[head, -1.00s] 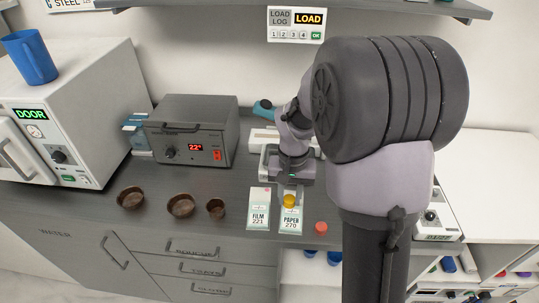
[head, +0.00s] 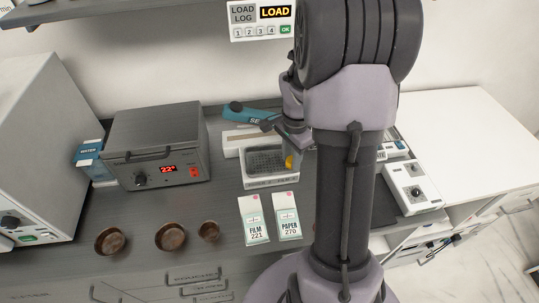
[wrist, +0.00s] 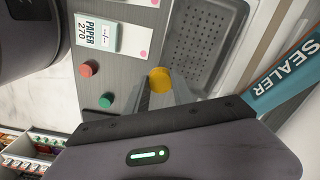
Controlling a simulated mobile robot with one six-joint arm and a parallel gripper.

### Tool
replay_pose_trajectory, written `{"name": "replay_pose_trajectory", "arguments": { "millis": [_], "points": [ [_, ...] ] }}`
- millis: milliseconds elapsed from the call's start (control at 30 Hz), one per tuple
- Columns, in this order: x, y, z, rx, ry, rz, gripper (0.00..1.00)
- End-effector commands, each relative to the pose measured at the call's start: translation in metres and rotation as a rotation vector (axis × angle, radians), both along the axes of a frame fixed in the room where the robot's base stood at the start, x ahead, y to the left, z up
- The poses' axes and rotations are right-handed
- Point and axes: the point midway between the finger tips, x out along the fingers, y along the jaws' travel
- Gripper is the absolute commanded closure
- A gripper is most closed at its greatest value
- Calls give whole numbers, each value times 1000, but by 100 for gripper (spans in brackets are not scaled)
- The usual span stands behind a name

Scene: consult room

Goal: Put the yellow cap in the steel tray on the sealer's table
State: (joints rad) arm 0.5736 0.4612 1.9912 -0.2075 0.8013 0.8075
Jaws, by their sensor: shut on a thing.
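The yellow cap (head: 289,162) is pinched between my gripper's fingers (wrist: 168,92); it also shows in the wrist view (wrist: 160,78). My gripper is shut on it. The steel tray (head: 249,183) is a perforated grey tray at the back of the counter. In the head view the cap appears at the tray's right end. In the wrist view the cap appears just off a corner of the tray (wrist: 180,70); its height above the surface is hard to tell. The teal sealer (head: 243,114) lies behind the tray. My arm hides the area to the tray's right.
A film packet (head: 253,220) and a paper packet (head: 286,217) lie in front of the tray. A red cap (wrist: 90,68) and a green cap (wrist: 106,100) show in the wrist view. Several brown bowls (head: 170,237) and a grey heater box (head: 155,145) stand left.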

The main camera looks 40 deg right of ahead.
Motion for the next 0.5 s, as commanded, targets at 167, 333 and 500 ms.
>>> {"name": "replay_pose_trajectory", "arguments": {
  "millis": [167, 333, 500],
  "points": [
    [45, 15, -6, 0, 0, 4, 100],
    [64, 21, -7, 0, 0, 2, 100],
    [67, 23, -41, 1, 3, 2, 100]
  ]
}}
